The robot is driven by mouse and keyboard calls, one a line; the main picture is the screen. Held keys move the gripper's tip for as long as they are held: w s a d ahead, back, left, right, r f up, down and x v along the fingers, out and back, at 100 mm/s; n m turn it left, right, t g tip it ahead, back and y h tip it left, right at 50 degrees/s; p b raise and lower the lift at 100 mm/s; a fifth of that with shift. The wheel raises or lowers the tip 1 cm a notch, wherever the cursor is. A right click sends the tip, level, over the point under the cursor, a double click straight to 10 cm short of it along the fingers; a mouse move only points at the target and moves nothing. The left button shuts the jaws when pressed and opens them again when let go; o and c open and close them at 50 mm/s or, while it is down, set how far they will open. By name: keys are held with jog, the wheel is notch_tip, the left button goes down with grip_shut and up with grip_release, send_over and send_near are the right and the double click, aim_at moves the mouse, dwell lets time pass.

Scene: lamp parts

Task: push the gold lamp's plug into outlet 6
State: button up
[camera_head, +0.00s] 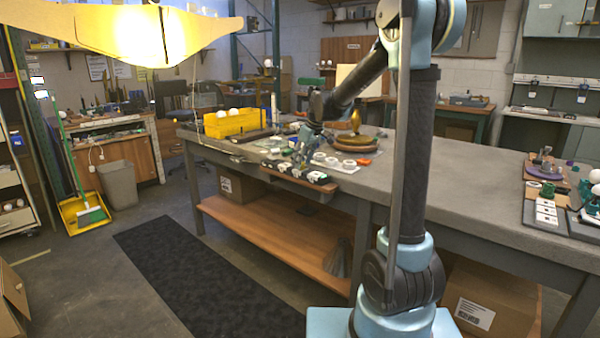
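The gold lamp (355,122) stands on a round wooden base (352,143) on the workbench, behind and right of my gripper. A dark outlet strip with several white sockets (318,178) runs along the bench's front edge. The socket numbers are too small to read, so I cannot tell which is outlet 6. My gripper (301,152) points down just above and behind the strip. It is small and dark against the clutter, and its finger opening does not show clearly. I cannot make out the gold lamp's plug or its cord.
A tray of white round parts (335,162) and an orange item (364,161) lie right of my gripper. A yellow bin (235,123) with white bulbs stands farther left. A lit lampshade (150,35) hangs at upper left.

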jog(key=v, duration=1.2)
jog(key=s+d+f+m+h, duration=0.1)
jog(key=s+d+f+m, duration=0.15)
jog(key=s+d, duration=0.5)
jog(key=s+d+f+m+h, duration=0.15)
jog(key=s+d+f, duration=0.25)
jog(key=s, duration=0.7)
jog(key=s+d+f+m, duration=0.3)
jog(key=s+d+f, duration=0.1)
jog(key=s+f, duration=0.4)
jog(key=s+d+f+m+h, duration=0.1)
jog(key=s+d+f+m, duration=0.2)
jog(key=s+f, duration=0.5)
jog(key=s+d, duration=0.1)
jog(key=s, duration=0.2)
jog(key=shift+w+f, duration=0.25)
jog(key=shift+w, duration=0.2)
